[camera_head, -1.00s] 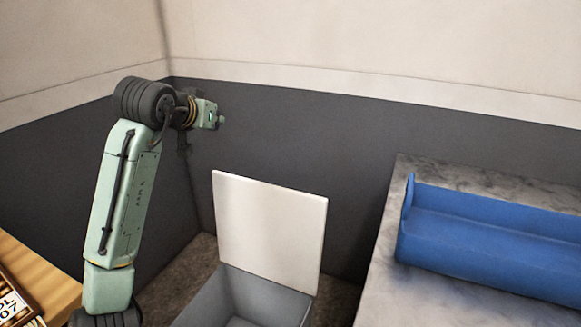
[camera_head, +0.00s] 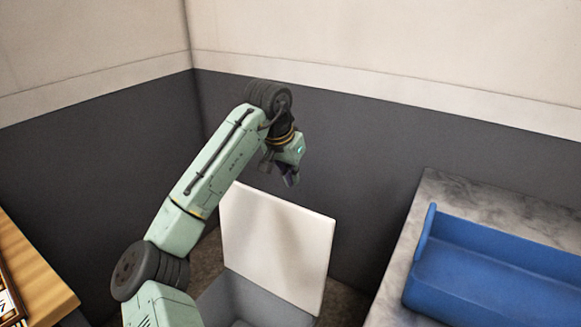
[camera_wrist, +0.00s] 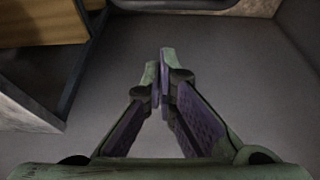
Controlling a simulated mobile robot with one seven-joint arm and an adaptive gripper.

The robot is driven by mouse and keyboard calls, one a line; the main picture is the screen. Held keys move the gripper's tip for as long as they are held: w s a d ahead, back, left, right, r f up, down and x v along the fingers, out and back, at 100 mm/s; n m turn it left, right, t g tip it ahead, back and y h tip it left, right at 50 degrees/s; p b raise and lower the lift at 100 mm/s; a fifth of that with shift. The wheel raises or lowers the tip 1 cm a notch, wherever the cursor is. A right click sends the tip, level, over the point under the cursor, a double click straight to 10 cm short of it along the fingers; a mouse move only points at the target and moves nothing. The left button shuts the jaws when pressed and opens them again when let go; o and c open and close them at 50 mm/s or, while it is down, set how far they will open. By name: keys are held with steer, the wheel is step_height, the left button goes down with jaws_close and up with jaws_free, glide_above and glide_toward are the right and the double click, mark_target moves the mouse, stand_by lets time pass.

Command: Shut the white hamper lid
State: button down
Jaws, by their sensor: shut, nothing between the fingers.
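The white hamper lid (camera_head: 278,248) stands raised, nearly upright, at the back of the grey hamper (camera_head: 262,298) in the head view. The hamper's mouth is open, and its lower part is cut off by the frame's bottom edge. My gripper (camera_head: 292,180) is above the lid's top edge, pointing down, and appears apart from it. Its depth relative to the lid is hard to judge. In the wrist view my gripper (camera_wrist: 164,58) has its fingertips together with nothing between them. I cannot make out the lid there.
A stone-topped counter (camera_head: 405,270) with a blue tray (camera_head: 490,270) stands to the right of the hamper. A wooden table (camera_head: 35,265) is at the left edge. Dark lower walls (camera_head: 360,160) meet in a corner behind the hamper.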

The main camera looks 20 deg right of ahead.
steer(key=f, duration=0.1)
steer(key=a+f+p, duration=0.1)
steer(key=s+f, duration=0.1)
steer(key=shift+s+a+f, duration=0.1)
steer(key=shift+a+f, duration=0.15)
stand_by(0.5)
